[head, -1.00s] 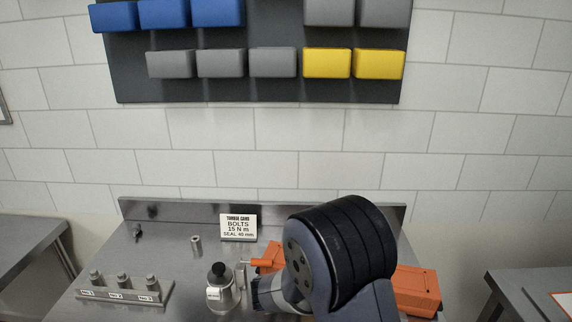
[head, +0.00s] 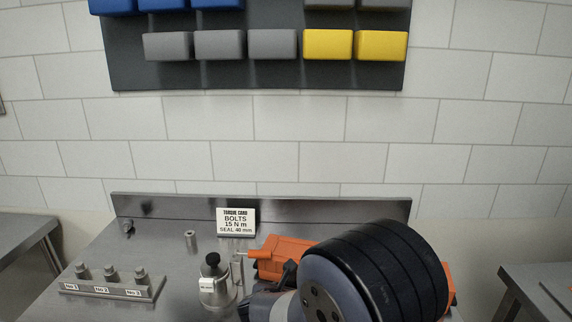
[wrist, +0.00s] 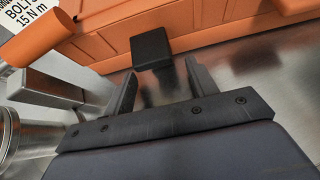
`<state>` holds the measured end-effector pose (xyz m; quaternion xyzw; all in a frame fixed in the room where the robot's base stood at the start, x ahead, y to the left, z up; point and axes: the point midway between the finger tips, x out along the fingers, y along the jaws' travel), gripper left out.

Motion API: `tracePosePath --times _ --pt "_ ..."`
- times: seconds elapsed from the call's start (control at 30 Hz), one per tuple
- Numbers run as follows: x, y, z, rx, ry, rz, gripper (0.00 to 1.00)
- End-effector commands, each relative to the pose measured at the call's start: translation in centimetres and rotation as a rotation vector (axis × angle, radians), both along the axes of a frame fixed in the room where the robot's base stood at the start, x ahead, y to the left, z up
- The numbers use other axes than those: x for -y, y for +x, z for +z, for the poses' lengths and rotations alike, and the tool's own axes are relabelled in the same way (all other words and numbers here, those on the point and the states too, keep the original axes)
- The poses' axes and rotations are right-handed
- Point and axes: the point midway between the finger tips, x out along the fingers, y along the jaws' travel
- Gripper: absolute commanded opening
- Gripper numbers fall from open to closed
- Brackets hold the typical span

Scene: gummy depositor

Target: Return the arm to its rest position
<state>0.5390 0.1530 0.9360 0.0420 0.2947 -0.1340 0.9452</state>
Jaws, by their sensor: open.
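My gripper (wrist: 160,88) shows in the wrist view with its two dark fingers apart and nothing between them. It faces an orange case (wrist: 215,22) with a black block-shaped part (wrist: 151,48) on its near side. In the head view my arm's dark, rounded link covers the lower right of the bench and most of the orange case (head: 283,247). The gripper is mostly hidden there, low behind the link, just right of a metal canister with a black knob (head: 213,262).
A torque card (head: 236,221) stands at the back of the steel bench (head: 165,240). Coloured bins (head: 327,44) hang on the wall.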

Motion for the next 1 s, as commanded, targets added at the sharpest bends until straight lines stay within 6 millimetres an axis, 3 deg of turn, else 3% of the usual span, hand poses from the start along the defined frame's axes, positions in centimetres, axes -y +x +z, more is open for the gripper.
tracePosePath --times 0.3,1.0 --pt "-0.08 -0.21 -0.88 0.078 -0.023 0.001 0.55" --pt "-0.07 -0.27 -0.59 0.128 -0.037 0.0 0.55"
